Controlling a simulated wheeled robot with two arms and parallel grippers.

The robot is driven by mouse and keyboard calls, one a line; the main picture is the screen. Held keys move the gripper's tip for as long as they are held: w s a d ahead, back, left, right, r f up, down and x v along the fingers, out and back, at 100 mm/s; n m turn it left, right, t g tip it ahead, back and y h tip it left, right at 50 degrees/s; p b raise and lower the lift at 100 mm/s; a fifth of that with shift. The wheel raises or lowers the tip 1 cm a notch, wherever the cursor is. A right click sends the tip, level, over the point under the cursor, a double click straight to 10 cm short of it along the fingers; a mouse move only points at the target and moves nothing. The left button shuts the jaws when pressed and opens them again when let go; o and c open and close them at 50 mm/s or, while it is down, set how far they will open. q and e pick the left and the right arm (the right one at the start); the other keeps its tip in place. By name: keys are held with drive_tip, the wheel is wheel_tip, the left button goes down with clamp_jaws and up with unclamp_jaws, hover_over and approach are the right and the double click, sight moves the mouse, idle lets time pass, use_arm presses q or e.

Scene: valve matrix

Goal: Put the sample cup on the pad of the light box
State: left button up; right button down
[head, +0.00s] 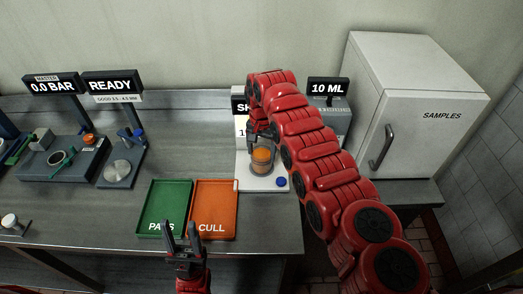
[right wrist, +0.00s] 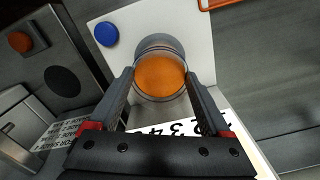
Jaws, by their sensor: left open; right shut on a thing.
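The sample cup (head: 262,160), clear with orange contents, is over the white light box (head: 246,183). In the right wrist view the cup (right wrist: 160,76) sits between the fingers of my right gripper (right wrist: 161,82), which is shut on it. A grey round shape, perhaps the pad, shows behind the cup there; I cannot tell whether the cup touches it. In the head view my right gripper (head: 262,138) is partly hidden by its arm. The light box has a blue button (head: 281,182), which also shows in the right wrist view (right wrist: 106,34). My left gripper (head: 181,230) is open and empty near the bench's front edge.
A green PASS tray (head: 164,205) and an orange CULL tray (head: 214,207) lie left of the light box. A grey 10 ML device (head: 337,117) and a white SAMPLES fridge (head: 425,110) stand to the right. Gauges and fixtures fill the bench's left.

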unclamp_jaws()
drive_tip(key=shift+r+p, duration=0.25)
drive_tip(key=shift+p, duration=0.05)
wheel_tip(320, 180, up, 12)
drive_tip(key=shift+p, duration=0.45)
drive_tip(key=shift+f, duration=0.1)
